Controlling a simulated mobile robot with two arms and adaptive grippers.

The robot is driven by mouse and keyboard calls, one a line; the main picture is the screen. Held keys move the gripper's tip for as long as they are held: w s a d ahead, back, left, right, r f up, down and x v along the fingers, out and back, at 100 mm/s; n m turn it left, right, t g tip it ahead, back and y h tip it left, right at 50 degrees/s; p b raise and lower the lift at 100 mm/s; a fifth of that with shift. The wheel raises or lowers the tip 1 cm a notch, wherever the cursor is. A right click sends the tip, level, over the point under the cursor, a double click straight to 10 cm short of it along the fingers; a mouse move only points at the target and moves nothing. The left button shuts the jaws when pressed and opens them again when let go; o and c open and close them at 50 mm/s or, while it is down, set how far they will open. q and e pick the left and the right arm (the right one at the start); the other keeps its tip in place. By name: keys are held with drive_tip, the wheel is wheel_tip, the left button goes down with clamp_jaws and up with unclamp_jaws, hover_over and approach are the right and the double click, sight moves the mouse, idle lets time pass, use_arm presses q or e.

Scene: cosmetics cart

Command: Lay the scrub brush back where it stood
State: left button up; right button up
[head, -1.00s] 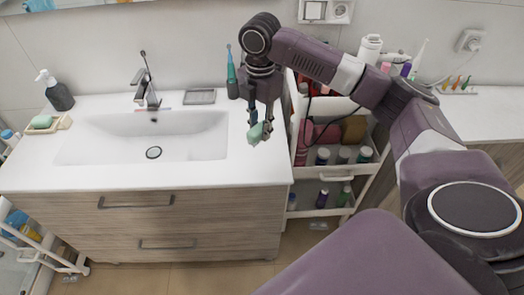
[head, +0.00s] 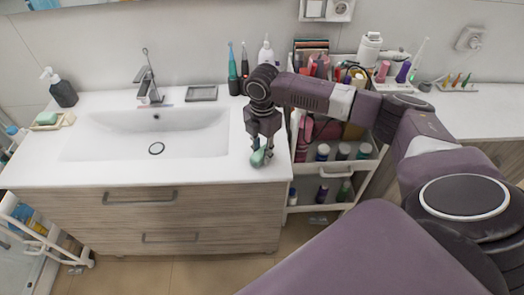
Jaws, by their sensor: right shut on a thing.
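My right gripper (head: 262,154) is low over the front right corner of the white washbasin counter (head: 225,175), right of the basin. It is shut on a small pale green thing, which I take to be the scrub brush (head: 257,159); the fingers partly cover it. The brush is at or just above the counter surface; I cannot tell whether it touches. My left gripper is not in view.
The white cosmetics cart (head: 340,169), with bottles on its shelves, stands right beside the counter. Toothbrushes (head: 233,66) and a grey soap tray (head: 201,93) are behind the gripper. A black pump bottle (head: 61,92) stands far left. The counter's front strip is clear.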

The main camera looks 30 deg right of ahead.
sight(262, 151)
drive_tip(key=o, duration=1)
drive_tip(key=shift+f, duration=0.1)
wheel_tip(262, 151, up, 12)
drive_tip(key=b, duration=0.3)
